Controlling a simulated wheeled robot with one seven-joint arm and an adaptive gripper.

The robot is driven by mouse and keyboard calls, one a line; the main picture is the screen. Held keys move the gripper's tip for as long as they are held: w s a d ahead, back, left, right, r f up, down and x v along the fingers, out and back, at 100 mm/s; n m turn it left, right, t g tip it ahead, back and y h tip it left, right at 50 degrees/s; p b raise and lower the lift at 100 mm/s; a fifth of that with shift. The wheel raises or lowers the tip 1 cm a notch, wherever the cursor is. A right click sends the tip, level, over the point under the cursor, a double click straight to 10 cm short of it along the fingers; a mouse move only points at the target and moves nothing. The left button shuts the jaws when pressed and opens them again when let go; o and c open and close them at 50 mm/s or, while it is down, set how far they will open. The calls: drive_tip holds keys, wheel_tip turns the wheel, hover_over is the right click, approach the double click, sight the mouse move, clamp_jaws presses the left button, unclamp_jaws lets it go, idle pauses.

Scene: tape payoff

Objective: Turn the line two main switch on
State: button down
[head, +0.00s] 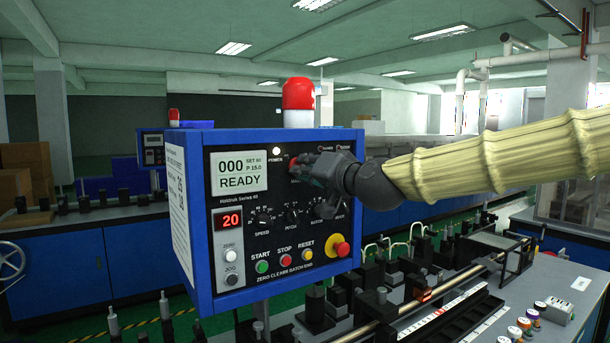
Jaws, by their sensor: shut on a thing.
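A blue control box (188,215) with a black front panel (245,255) stands in front of me. Its screen (239,172) reads 000 and READY, and the white lamp (276,151) by the word POWER looks lit. My gripper (303,167) is at the upper part of the panel, shut on a red switch knob (293,162). The fingers hide most of the knob and its label, so I cannot read its position. No line number for this box is readable.
Below are a red display (229,220) showing 20, a row of dark knobs, start, stop and reset buttons, and a red emergency button (342,249) on yellow. A red beacon (298,94) tops the box. Machine benches with rods and fittings (440,300) fill the lower right.

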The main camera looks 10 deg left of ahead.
drive_tip(key=shift+d+r+m, duration=0.1)
drive_tip(key=shift+r+m, duration=0.05)
drive_tip(key=shift+m, duration=0.55)
drive_tip(key=c, duration=1.5)
unclamp_jaws()
drive_tip(key=v, duration=1.2)
